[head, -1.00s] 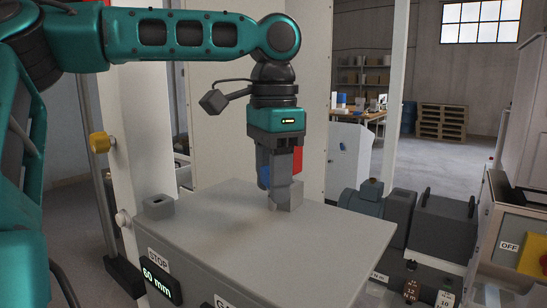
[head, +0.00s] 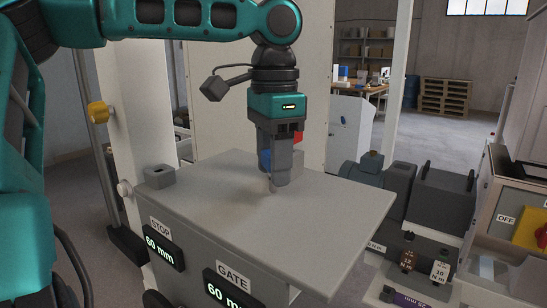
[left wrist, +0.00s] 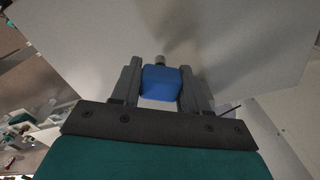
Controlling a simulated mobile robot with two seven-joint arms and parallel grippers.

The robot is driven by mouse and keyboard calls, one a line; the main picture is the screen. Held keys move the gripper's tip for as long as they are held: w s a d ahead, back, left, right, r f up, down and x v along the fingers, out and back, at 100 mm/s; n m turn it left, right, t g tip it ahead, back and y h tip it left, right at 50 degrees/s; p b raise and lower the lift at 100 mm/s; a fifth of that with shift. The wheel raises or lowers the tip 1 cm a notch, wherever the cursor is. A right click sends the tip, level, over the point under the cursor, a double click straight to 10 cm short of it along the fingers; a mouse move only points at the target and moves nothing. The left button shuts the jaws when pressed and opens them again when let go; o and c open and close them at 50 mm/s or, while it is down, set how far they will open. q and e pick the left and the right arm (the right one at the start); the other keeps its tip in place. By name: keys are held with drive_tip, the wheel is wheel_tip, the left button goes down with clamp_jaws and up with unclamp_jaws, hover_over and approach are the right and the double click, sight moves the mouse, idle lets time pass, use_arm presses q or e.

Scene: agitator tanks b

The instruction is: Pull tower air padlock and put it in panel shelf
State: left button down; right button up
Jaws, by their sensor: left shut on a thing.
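My left gripper (head: 274,186) points down over the grey tabletop of the cabinet in front of me. In the left wrist view its two fingers (left wrist: 160,88) are shut on a blue block-like piece (left wrist: 160,83) with a small grey stub at its far end. The blue piece also shows in the head view (head: 264,160), mostly hidden by the fingers. I cannot tell for sure that it is the padlock. A red part (head: 298,137) peeks out behind the gripper. Whether the fingertips touch the tabletop is unclear. My right gripper is not in view.
The grey cabinet (head: 330,215) carries STOP and GATE displays. A small grey block (head: 160,175) stands at its left corner. At the right are a dark motor-like unit (head: 443,197) and a panel with an OFF sign (head: 506,217). Most of the cabinet top is clear.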

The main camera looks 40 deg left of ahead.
use_arm(q)
drive_tip(key=shift+f, duration=0.35)
drive_tip(key=shift+c, duration=2.4)
unclamp_jaws()
wheel_tip(320, 180, up, 19)
drive_tip(key=shift+f, duration=0.1)
